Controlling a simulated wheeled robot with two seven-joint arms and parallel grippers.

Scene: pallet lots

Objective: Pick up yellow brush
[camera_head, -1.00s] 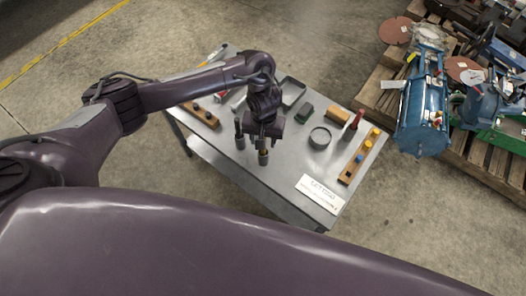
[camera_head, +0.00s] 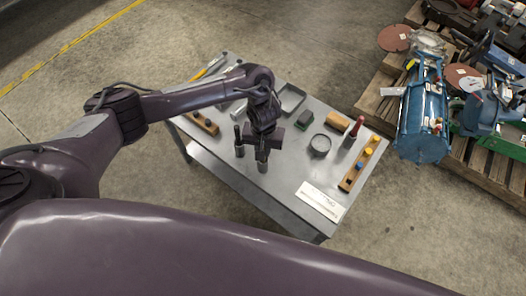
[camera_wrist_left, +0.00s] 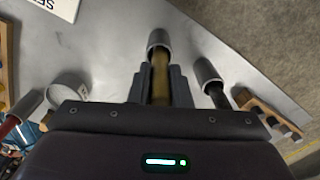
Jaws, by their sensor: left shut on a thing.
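The yellow brush (camera_wrist_left: 160,75) shows in the left wrist view as a brownish-yellow handle with its far end inside a grey cup (camera_wrist_left: 158,40). My left gripper (camera_wrist_left: 157,85) is shut on this handle, one dark finger on each side. In the head view my left gripper (camera_head: 262,148) is right above the grey cup (camera_head: 262,166) near the table's front edge and hides the handle. The brush's head is hidden. My right gripper is not in view.
A second grey cup (camera_head: 239,149) with a dark handle stands close on the left. A round grey dish (camera_head: 320,146), a red-topped item (camera_head: 356,127), a wooden block with yellow knobs (camera_head: 349,181) and a white sign (camera_head: 320,201) stand to the right. A loaded pallet (camera_head: 377,103) is beyond.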

